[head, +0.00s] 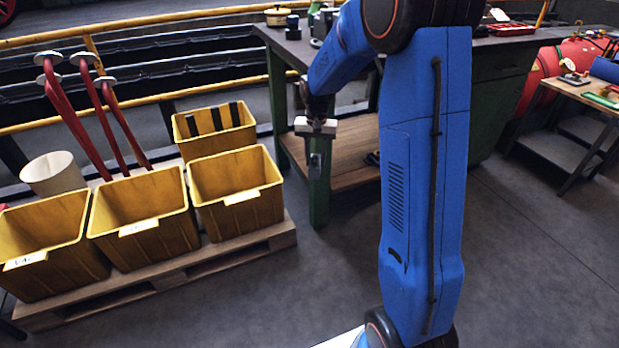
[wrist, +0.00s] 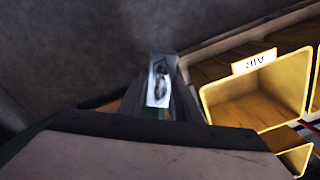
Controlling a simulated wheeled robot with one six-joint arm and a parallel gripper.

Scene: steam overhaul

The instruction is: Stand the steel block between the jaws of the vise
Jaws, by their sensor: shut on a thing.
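My gripper (head: 315,153) points down in front of the near left leg of the green workbench (head: 285,95). It is shut on the small grey steel block (head: 314,170), which hangs below the bench top, clear of the floor. In the wrist view the block (wrist: 158,86) shows as a pale face with dark marks between the dark fingers. A dark grey object that looks like the vise (head: 325,22) stands on the bench top, partly behind my arm. Its jaws cannot be made out.
Yellow bins (head: 145,217) stand on a wooden pallet (head: 270,236) to the left; the wrist view shows one labelled AIR (wrist: 262,100). The bench has a low wooden shelf (head: 345,160). A side table (head: 580,90) stands at right. Grey floor (head: 540,270) is free in front.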

